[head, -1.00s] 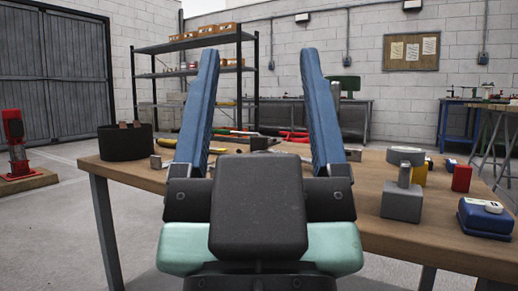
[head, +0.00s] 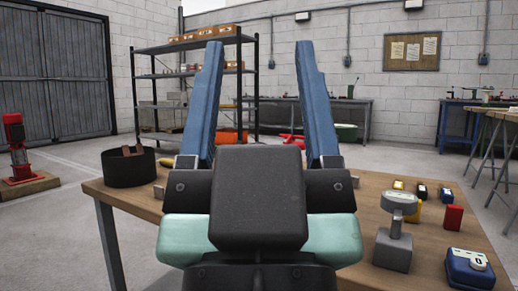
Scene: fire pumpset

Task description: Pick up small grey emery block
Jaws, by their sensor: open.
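My gripper (head: 259,48) is open in the middle of the head view, its two blue fingers upright and apart, with nothing seen between them. Its dark body hides the middle of the table. I cannot identify the small grey emery block for sure. Another small piece (head: 355,181) shows just right of the gripper body.
The wooden table (head: 440,238) holds a black round tub (head: 128,168) at left. At right are a grey stand with a round head (head: 393,250), a red block (head: 453,217), a blue box with a dial (head: 470,268) and several small items. A shelf rack (head: 160,76) stands behind.

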